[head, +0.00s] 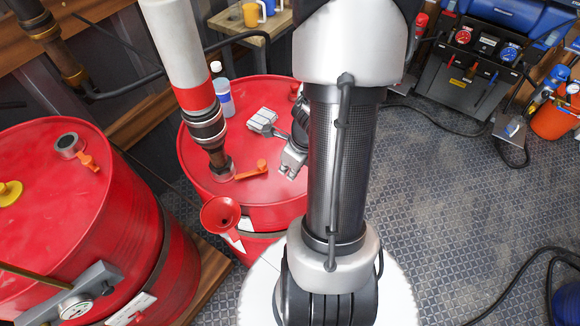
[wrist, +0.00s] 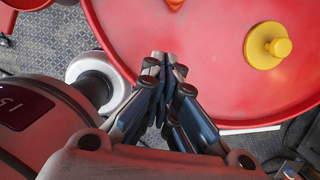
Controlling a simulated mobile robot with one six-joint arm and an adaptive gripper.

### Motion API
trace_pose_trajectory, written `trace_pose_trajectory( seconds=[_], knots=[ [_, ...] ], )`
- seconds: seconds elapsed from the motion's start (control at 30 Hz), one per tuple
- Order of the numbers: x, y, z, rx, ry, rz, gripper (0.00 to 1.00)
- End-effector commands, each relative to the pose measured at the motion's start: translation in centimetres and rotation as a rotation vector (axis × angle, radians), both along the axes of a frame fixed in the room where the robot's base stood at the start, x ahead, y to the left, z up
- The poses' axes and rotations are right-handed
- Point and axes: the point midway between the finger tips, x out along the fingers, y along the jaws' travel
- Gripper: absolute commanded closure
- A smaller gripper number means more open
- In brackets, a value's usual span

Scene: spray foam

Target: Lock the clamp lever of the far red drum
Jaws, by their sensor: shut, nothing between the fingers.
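The far red drum (head: 205,165) stands at the middle of the head view, its lid partly hidden by my arm. On its lid, a dark clamp collar (head: 222,172) sits at the foot of an upright grey-and-red pipe. Its orange clamp lever (head: 251,173) sticks out to the right, away from the collar. My gripper (head: 290,168) is shut and empty over the lid, just right of the lever's end. In the wrist view, the closed fingertips (wrist: 166,58) are over the red lid. An orange piece (wrist: 175,3), apparently the lever's end, is cut off at the top edge.
A yellow plug (wrist: 268,46) stands on the lid in the wrist view. A red funnel (head: 221,214) is at the drum's front left, and a bottle (head: 222,97) stands behind the pipe. Another red drum (head: 60,225) with its own orange lever (head: 88,161) is at left. Floor at right is mostly clear.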

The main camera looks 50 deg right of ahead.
Motion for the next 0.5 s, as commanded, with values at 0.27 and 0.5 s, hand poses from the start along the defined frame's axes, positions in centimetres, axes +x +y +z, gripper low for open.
trace_pose_trajectory(
  seconds=[0.27,0.5],
  knots=[
    [2.2,0.2,-3.4,-0.001,0.000,0.009,1.00],
    [4.6,0.4,-3.1,0.000,0.000,0.005,1.00]
  ],
)
